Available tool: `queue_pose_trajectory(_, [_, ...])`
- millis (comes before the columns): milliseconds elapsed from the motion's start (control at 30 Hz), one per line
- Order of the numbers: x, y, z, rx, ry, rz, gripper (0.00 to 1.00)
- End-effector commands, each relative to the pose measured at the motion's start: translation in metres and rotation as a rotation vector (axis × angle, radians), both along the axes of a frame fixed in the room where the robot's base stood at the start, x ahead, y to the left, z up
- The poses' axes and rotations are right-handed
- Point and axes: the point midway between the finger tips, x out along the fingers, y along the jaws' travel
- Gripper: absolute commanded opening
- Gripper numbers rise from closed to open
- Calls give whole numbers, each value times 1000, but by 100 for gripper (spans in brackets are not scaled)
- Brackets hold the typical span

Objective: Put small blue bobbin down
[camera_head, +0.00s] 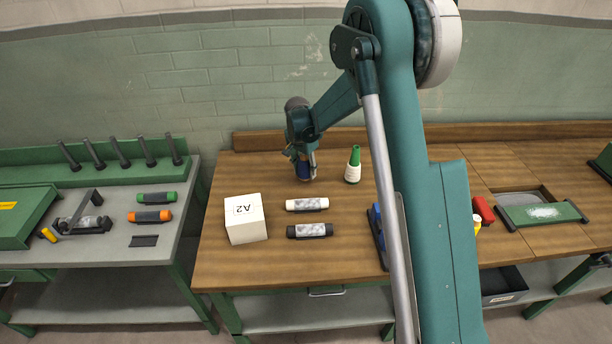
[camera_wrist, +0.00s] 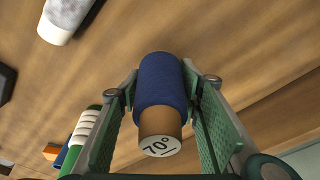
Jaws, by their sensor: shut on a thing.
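The small blue bobbin (camera_wrist: 161,88) is between the two green finger pads of my gripper (camera_wrist: 163,105) in the wrist view. Its brown core end, with a white label reading 70°, faces the camera. In the head view the bobbin (camera_head: 304,171) shows as a dark blue patch under my gripper (camera_head: 305,165), over the back of the wooden table (camera_head: 270,275). My gripper is shut on it. Whether its lower end touches the table I cannot tell.
A green-capped bottle (camera_head: 352,168) stands close right of my gripper. A blue item (camera_head: 377,228) is partly hidden by my arm. Bare table lies left of my gripper.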

Motion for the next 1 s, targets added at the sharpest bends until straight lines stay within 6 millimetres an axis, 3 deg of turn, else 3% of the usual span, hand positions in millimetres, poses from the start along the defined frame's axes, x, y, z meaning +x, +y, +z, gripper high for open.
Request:
queue_pose_trajectory(300, [0,0,-29,0,0,0,21])
queue_pose_trajectory(767, [0,0,-34,0,0,0,21])
queue_pose_trajectory(800, [0,0,-34,0,0,0,38])
queue_pose_trajectory(900, [0,0,-33,0,0,0,50])
queue_pose_trajectory(1000, [0,0,-33,0,0,0,50])
